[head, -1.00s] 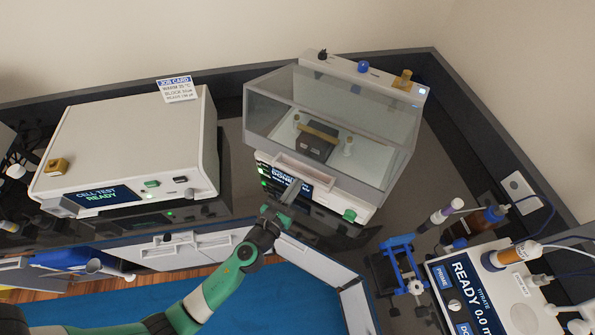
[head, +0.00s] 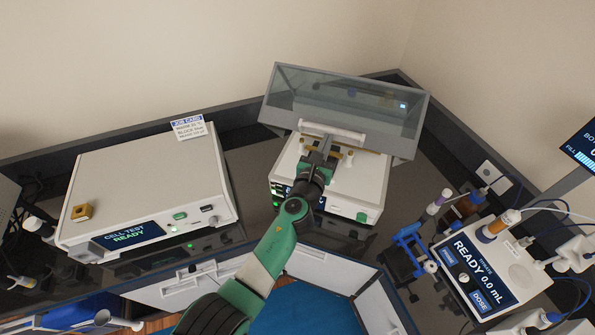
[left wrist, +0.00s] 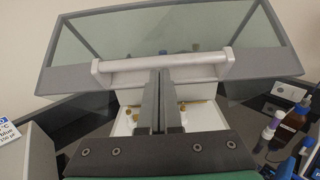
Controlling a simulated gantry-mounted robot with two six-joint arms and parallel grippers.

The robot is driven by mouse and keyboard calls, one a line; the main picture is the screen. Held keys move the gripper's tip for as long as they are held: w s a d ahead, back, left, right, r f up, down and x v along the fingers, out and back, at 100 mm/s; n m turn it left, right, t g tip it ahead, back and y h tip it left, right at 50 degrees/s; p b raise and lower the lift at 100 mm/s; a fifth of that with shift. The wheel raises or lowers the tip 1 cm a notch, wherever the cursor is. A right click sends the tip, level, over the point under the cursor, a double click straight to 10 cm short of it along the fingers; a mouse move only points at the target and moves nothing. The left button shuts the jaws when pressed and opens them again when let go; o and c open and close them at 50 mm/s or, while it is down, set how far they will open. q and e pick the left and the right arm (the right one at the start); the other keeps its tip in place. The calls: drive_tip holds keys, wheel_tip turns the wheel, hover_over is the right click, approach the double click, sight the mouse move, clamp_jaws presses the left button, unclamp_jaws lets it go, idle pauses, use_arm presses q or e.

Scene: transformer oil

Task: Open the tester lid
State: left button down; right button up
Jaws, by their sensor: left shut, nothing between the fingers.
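The tester (head: 345,198) is a white box with a green button at the back middle of the bench in the head view. Its clear, grey-edged lid (head: 345,97) is swung up and stands tilted, with the front of the chamber uncovered. The lid's pale handle bar (head: 333,133) also spans the left wrist view (left wrist: 165,67). My left gripper (head: 323,146) is shut and empty, its fingers (left wrist: 162,75) at the handle bar; I cannot tell whether they touch it. My arm hides part of the tester's front screen. Small brass parts show inside the chamber. My right gripper is not in view.
A white cell test unit (head: 145,190) with a job card (head: 188,127) stands to the left. A blue stand (head: 412,247) and a titrator (head: 490,270) with bottles and cables are at the right. Dark bench surface is free between the cell test unit and the tester.

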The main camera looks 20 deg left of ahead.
use_arm(q)
drive_tip(key=w+r, duration=0.1)
drive_tip(key=r, duration=0.1)
drive_tip(key=w+r+b, duration=0.1)
drive_tip(key=w+r, duration=0.1)
drive_tip(key=r, duration=0.1)
drive_tip(key=shift+w+d+r+b, duration=0.25)
drive_tip(key=shift+w+r+b, duration=0.05)
drive_tip(key=shift+w+r, duration=0.25)
drive_tip(key=shift+r, duration=0.3)
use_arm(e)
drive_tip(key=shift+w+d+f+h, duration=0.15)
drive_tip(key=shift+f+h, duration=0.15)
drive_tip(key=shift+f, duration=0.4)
